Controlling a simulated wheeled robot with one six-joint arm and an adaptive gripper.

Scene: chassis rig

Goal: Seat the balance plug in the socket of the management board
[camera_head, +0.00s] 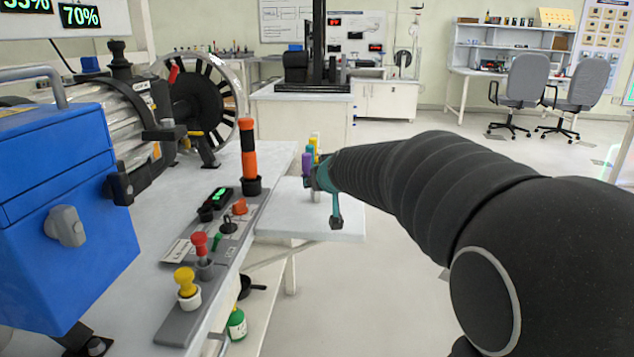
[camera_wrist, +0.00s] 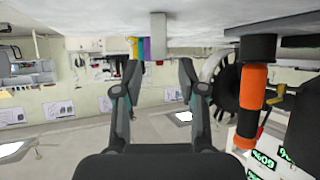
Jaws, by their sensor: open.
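I cannot tell which thing is the balance plug or which is the management board's socket. Purple, blue and yellow upright pieces stand by the side shelf (camera_head: 345,225) in the head view; the purple piece (camera_head: 306,163) is nearest. In the upside-down wrist view the purple piece (camera_wrist: 147,48) shows beside a grey block (camera_wrist: 158,36), beyond my fingers. My gripper (camera_wrist: 160,76) is open, with nothing between its fingers. In the head view my gripper (camera_head: 325,190) is over the side shelf, close to the coloured pieces, and my arm partly hides it.
An orange-and-black handle (camera_head: 249,150) stands upright near the shelf. A blue box (camera_head: 60,200) fills the left.

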